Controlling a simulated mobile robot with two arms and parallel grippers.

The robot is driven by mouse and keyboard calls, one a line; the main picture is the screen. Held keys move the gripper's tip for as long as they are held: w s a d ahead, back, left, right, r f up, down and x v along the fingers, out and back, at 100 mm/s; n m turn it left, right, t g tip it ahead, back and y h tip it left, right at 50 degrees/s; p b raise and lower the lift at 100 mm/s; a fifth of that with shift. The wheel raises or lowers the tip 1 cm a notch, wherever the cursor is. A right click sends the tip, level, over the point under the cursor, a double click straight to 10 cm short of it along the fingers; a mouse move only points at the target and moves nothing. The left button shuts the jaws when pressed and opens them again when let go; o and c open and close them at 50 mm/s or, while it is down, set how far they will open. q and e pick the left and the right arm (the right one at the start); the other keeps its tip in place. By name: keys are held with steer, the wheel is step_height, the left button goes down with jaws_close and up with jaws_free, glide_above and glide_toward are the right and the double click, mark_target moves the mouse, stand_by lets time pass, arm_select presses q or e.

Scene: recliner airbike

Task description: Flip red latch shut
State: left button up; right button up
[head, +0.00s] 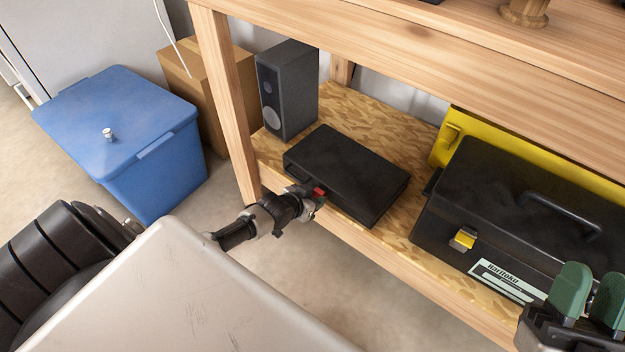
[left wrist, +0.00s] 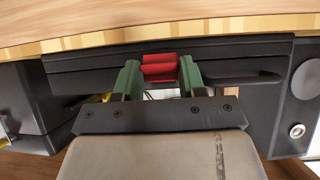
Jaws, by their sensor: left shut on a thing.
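A flat black case (head: 346,174) lies closed on the lower wooden shelf. Its red latch (head: 319,192) is on the front side, near the shelf's front edge. In the left wrist view the red latch (left wrist: 160,67) sits between the two green fingers of my left gripper (left wrist: 159,78), against the black case (left wrist: 225,66). My left gripper (head: 311,200) reaches the case front in the head view and is shut on the latch; its fingers are mostly hidden there. My right gripper (head: 591,291) has green fingers with a gap between them and nothing visible in it.
A dark speaker (head: 287,90) stands behind the case on the left. A black toolbox (head: 520,220) with a yellow clasp is to the right, with a yellow case (head: 540,150) behind it. A wooden post (head: 226,90) and blue bin (head: 120,135) are at left. The upper bench top overhangs the shelf.

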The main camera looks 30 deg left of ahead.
arm_select(q)
steer(key=p, duration=0.1)
steer(key=r+g+p, duration=0.1)
steer(key=shift+w+p, duration=0.2)
steer(key=shift+p, duration=0.15)
steer(key=shift+w+g+p, duration=0.2)
steer(key=shift+g+p, duration=0.8)
steer(key=shift+y, duration=0.3)
arm_select(e)
step_height(320, 180, down, 15)
steer(key=d+g+h, duration=0.2)
steer(key=g+h, duration=0.3)
steer(key=g, duration=0.9)
steer(key=shift+d+f+m+g, duration=0.15)
steer(key=shift+d+m+g, duration=0.15)
steer(key=shift+d+g, duration=0.1)
steer(key=shift+w, duration=0.1)
arm_select(q)
steer(key=o, duration=0.9)
steer(key=shift+r+p, duration=0.1)
steer(key=shift+p, duration=0.2)
